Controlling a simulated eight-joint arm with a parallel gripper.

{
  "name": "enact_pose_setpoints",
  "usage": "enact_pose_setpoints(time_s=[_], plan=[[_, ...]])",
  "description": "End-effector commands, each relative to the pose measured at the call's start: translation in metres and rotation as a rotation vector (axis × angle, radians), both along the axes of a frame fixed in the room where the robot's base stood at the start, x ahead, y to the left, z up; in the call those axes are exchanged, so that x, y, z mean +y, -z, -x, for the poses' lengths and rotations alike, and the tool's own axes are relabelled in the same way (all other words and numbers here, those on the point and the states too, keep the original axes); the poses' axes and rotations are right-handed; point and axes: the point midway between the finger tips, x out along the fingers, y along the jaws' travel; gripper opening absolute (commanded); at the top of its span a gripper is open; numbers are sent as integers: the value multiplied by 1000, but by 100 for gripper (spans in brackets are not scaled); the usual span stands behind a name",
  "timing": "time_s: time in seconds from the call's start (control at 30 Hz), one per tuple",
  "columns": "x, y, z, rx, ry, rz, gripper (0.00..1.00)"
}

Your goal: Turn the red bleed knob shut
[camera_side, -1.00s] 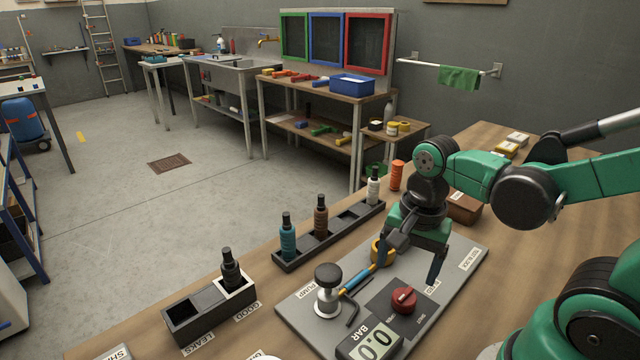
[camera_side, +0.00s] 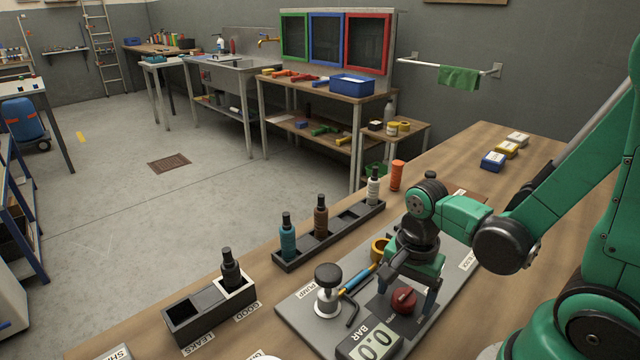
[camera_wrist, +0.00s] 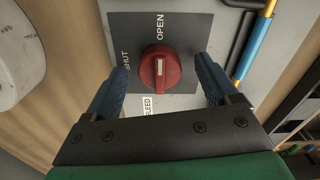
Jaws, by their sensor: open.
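The red bleed knob (camera_side: 403,299) sits on a dark square plate on the grey panel (camera_side: 300,318). In the wrist view the knob (camera_wrist: 172,72) has a white mark lying in line with the OPEN label (camera_wrist: 160,27); the SHUT label (camera_wrist: 125,57) is to its left. My gripper (camera_side: 409,296) is low over the panel with its fingers on either side of the knob. In the wrist view my gripper (camera_wrist: 162,70) is open, with a gap between each blue finger and the knob.
A bottle rack (camera_side: 340,232) stands behind the panel.

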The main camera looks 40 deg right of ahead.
Motion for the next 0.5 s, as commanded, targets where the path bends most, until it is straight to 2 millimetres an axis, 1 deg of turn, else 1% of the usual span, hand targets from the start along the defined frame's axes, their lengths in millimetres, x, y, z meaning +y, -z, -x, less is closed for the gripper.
enact_pose_setpoints(time_s=[0.27,0.3,0.37,0.4,0.47,0.5], plan=[[0,1,0,0,0,0,81],[0,1,0,0,0,0,75],[0,1,0,0,0,0,58],[0,1,0,0,0,0,46],[0,1,0,0,0,0,29],[0,1,0,0,0,0,18]])
